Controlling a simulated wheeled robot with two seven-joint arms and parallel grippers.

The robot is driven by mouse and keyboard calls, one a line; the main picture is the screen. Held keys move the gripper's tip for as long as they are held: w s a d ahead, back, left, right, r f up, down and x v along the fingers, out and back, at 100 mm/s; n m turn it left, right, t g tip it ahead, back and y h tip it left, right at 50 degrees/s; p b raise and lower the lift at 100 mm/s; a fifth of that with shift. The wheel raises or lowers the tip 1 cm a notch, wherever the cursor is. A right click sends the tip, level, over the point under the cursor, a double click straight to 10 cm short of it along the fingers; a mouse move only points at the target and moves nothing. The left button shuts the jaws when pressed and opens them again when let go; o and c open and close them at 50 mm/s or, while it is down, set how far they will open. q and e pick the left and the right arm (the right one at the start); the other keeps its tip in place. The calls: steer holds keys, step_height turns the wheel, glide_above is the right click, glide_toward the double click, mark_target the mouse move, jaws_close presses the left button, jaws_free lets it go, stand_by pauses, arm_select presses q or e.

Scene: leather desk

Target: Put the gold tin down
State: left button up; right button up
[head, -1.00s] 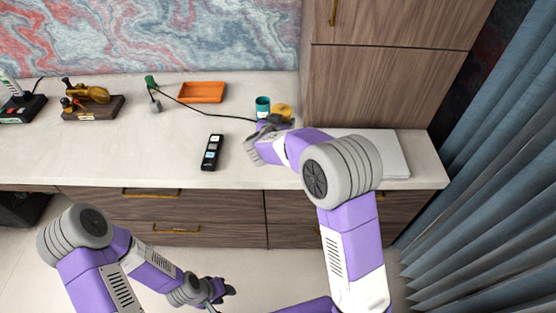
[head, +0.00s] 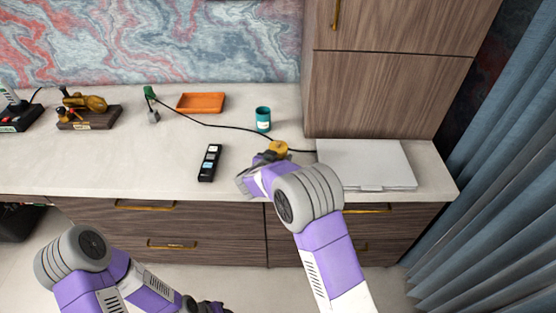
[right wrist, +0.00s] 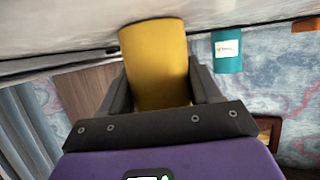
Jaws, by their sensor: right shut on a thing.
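The gold tin (head: 278,148) is between the fingers of my right gripper (head: 268,158), over the middle of the pale desk top (head: 120,165). In the right wrist view the tin (right wrist: 157,65) fills the space between the two dark fingers of that gripper (right wrist: 158,88), which is shut on it. The tin's far end is close to the desk surface; I cannot tell whether it touches. My left gripper (head: 207,306) is low at the bottom edge of the head view, partly cut off, away from the desk top.
A teal cup (head: 263,119) stands behind the tin, and a black cable (head: 215,126) runs close by. A closed laptop-like slab (head: 365,165) lies to the right. A black remote-like device (head: 210,163) lies to the left. An orange tray (head: 201,103) is at the back.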

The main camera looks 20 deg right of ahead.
steer(key=shift+r, duration=0.2)
steer(key=shift+f, duration=0.1)
steer(key=shift+f, duration=0.15)
steer(key=o, duration=1.3)
steer(key=shift+s+a+r, duration=0.2)
steer(key=shift+r, duration=0.15)
steer(key=p+v, duration=0.3)
steer(key=v, duration=0.8)
steer(key=shift+s+p, duration=0.25)
steer(key=shift+p, duration=0.15)
